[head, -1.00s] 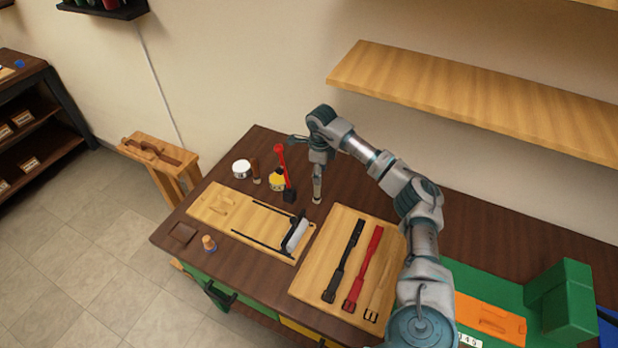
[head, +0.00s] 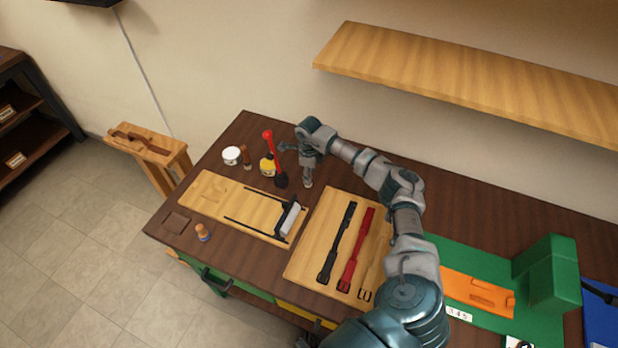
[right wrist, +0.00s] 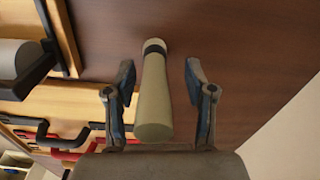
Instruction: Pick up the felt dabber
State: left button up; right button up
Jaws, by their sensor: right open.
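A pale beige cylinder with a dark band and a whitish far end, which looks like the felt dabber (right wrist: 155,95), stands on the dark table in the right wrist view. In the head view its lower part (head: 308,179) shows below my right gripper (head: 307,160). My right gripper is open, with one finger on each side of the dabber in the wrist view (right wrist: 158,80) and a visible gap to both. The dabber's top is partly hidden by the gripper in the head view. My left gripper is not in view.
Left of the gripper stand a red-handled brush (head: 274,155), a yellow jar (head: 267,167), a brown-handled tool (head: 245,157) and a white jar (head: 231,156). In front are a wooden board with a clamp frame (head: 210,192) and a board with straps (head: 309,247). A shelf (head: 440,75) hangs behind.

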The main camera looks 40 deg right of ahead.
jog(key=shift+f, duration=0.4)
jog(key=shift+a+r, duration=0.1)
jog(key=shift+a, duration=0.15)
jog(key=shift+c, duration=1)
jog(key=shift+a, duration=0.15)
grip_shut()
jog(key=shift+d+r, duration=0.1)
jog(key=shift+d, duration=0.1)
jog(key=shift+d+r, duration=0.1)
jog(key=shift+r, duration=0.25)
notch_tip(320, 180, up, 9)
jog(key=shift+r+b, duration=0.1)
jog(key=shift+b, duration=0.2)
